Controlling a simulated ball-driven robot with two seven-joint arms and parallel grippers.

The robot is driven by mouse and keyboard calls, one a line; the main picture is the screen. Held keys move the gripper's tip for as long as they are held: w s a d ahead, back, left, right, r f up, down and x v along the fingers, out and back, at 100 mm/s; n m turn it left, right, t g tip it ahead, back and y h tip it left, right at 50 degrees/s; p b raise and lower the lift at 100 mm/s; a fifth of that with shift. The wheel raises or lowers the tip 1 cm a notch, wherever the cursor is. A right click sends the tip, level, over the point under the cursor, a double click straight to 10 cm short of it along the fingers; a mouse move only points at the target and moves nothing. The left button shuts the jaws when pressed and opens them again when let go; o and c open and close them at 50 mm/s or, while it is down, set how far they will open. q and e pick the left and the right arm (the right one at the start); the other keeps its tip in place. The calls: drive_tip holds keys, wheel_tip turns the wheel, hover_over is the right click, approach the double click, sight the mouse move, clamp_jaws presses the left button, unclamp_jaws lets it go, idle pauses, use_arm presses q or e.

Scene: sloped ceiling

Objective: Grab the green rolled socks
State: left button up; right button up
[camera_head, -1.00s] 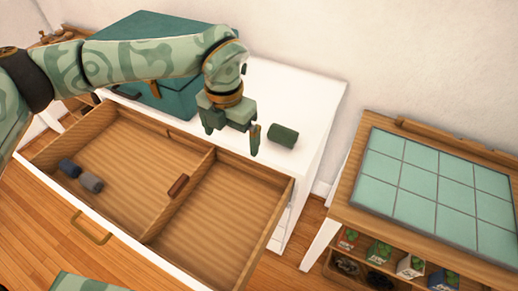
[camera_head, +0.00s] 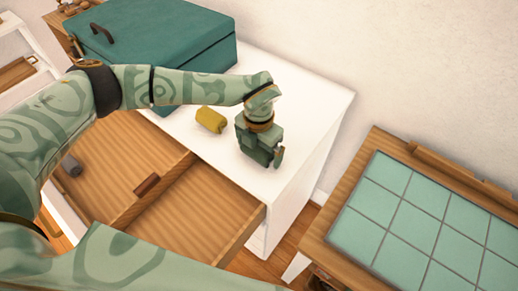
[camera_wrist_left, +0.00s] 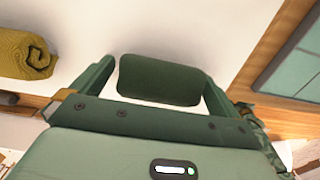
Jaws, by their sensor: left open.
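The green rolled socks (camera_wrist_left: 160,80) are a dark green roll on the white top of the drawer unit (camera_head: 310,105). In the left wrist view they lie between the two fingers of my left gripper (camera_head: 264,160). The fingers stand apart on either side of the roll, and I cannot tell whether they touch it. In the head view the gripper points down over the top near its right edge and hides the green roll. My right gripper is out of view.
A yellow roll (camera_head: 210,119) lies left of the gripper and also shows in the left wrist view (camera_wrist_left: 27,55). A teal case (camera_head: 170,45) stands behind. The open drawer (camera_head: 190,215) holds a grey roll (camera_head: 71,166). A tiled table (camera_head: 400,215) stands right.

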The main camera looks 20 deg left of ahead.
use_arm(q)
drive_tip(key=c, duration=1)
drive_tip(key=shift+r, duration=0.2)
